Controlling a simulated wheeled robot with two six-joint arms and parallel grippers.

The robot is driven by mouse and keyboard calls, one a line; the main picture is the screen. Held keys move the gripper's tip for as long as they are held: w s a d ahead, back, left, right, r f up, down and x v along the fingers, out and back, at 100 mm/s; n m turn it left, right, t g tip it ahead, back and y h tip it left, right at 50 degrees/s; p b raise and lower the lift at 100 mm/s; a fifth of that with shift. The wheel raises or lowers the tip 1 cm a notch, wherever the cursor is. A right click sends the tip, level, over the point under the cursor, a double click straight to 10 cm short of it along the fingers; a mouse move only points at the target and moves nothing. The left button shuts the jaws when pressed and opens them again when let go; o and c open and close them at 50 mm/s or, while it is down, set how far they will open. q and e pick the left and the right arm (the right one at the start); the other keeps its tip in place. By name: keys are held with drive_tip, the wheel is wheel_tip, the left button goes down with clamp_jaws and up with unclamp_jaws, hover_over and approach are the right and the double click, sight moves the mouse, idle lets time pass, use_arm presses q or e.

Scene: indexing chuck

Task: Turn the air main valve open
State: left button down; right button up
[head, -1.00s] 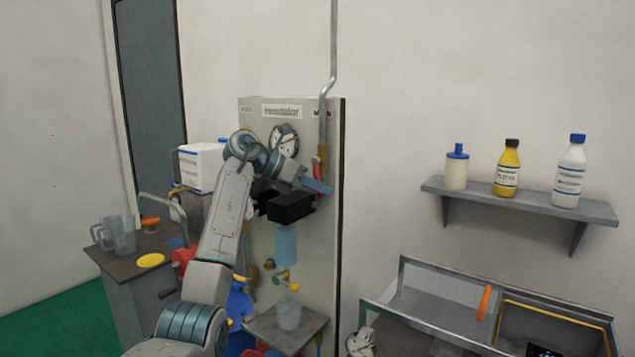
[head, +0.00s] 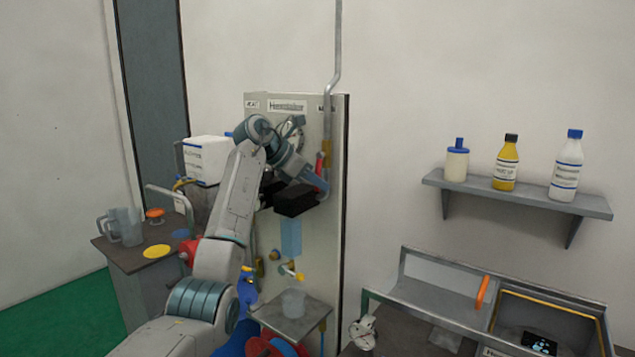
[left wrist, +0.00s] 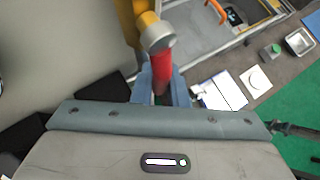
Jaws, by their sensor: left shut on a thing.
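The air main valve has a red lever (head: 320,160) beside the grey pipe with a brass fitting (head: 327,148), at the right edge of the upright panel. My left gripper (head: 322,180) is at the lever, its fingers partly hidden by its own wrist. In the left wrist view the red lever (left wrist: 162,72) runs from a silver hub (left wrist: 157,36) on a yellow valve body down between the blue-grey fingers (left wrist: 162,90). The fingers are shut on the lever. The lever's lower end is hidden between them. My right gripper is not in view.
The panel (head: 335,230) carries a gauge, a blue cylinder (head: 291,238) and a small shelf (head: 300,320). A wall shelf (head: 520,193) with bottles is at right, above a grey metal tray (head: 440,300). A side table (head: 125,255) with jugs stands at left.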

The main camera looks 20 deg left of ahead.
use_arm(q)
drive_tip(key=shift+r, duration=0.1)
drive_tip(key=c, duration=1.4)
unclamp_jaws()
drive_tip(key=shift+c, duration=0.2)
drive_tip(key=shift+s+a+r, duration=0.1)
drive_tip(key=shift+a, duration=0.15)
drive_tip(key=b+v, duration=0.4)
drive_tip(key=v, duration=0.5)
drive_tip(key=shift+s+a+r, duration=0.3)
drive_tip(key=shift+a+r, duration=0.05)
drive_tip(key=shift+r, duration=0.05)
